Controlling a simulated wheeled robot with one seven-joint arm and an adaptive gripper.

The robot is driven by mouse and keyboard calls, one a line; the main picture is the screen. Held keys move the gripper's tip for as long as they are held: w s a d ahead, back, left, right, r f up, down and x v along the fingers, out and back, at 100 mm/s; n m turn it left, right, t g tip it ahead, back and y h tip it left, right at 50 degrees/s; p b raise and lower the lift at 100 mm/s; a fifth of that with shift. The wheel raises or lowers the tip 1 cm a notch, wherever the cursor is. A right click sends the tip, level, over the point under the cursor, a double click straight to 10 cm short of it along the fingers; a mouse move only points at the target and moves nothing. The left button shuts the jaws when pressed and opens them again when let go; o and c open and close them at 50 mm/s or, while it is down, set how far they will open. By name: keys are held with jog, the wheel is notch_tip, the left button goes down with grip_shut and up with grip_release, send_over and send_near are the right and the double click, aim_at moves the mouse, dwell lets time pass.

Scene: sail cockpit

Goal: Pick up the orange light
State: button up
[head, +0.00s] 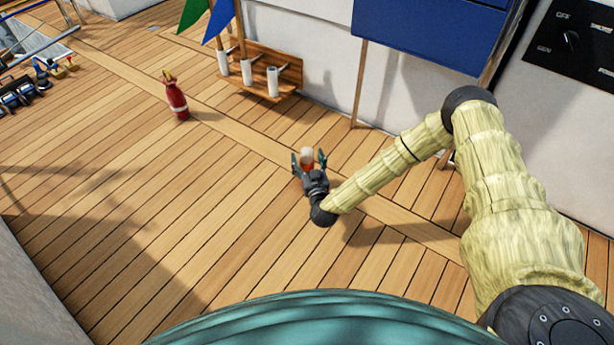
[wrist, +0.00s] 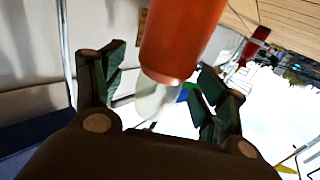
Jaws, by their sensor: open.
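The orange light (wrist: 181,38) fills the top middle of the wrist view as an orange cylinder with a whitish translucent end. In the head view the light (head: 307,154) shows small, its pale part between the fingers of my gripper (head: 309,160). In the wrist view the fingers of my gripper (wrist: 158,90) are spread wide, one on each side of the light. I see gaps between the fingers and the light. The lower part of the light is partly hidden by my gripper in the head view.
A red fire extinguisher (head: 176,98) stands on the wooden deck (head: 130,190) to the left. A wooden flag rack (head: 262,66) with blue and green flags is behind, against a white wall. A blue panel (head: 430,32) stands at upper right.

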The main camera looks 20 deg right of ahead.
jog(key=shift+w, duration=0.4)
grip_shut()
jog(key=shift+r, duration=0.1)
